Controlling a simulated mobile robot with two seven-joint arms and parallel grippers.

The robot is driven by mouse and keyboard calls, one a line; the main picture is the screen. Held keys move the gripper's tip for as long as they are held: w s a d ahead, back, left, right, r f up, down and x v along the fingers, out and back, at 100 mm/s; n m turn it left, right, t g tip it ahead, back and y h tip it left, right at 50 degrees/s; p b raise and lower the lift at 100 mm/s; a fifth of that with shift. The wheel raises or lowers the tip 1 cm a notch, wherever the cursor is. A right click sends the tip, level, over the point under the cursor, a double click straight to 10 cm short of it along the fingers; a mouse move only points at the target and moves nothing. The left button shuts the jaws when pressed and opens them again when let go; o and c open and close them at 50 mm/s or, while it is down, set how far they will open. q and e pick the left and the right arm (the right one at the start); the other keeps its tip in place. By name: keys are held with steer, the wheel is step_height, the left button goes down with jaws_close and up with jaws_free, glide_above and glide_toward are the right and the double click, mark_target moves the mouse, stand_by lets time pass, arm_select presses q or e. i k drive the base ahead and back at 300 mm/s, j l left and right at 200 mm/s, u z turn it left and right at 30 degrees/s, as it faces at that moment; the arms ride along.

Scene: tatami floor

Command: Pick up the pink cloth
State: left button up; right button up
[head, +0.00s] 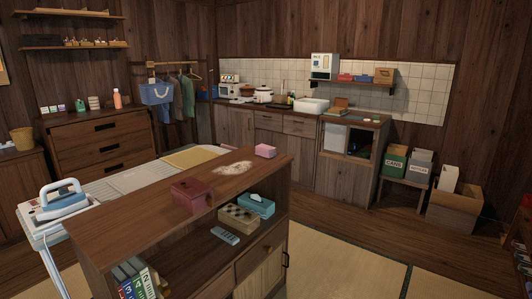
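A small pink block-shaped item (265,150) lies at the far end of the brown wooden cabinet top (158,215). It may be the folded pink cloth, but it is too small to be sure. A dark red box (190,195) sits on the same top, closer to me. A pale speckled patch (233,168) lies between them, left of the pink item. Neither of my grippers is in view.
An ironing board with a blue and white iron (62,198) stands behind the cabinet, at the left. The cabinet's shelf holds a teal tissue box (256,205), a checkered box (238,217), a remote (225,236) and books (134,280). Tatami floor (340,268) is open at the right.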

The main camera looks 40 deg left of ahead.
mark_target(267, 151)
steer(key=u, duration=0.95)
steer(key=i+l+u, duration=0.1)
steer(key=i, duration=0.25)
steer(key=i+l+u, duration=0.15)
steer(key=i+l, duration=0.15)
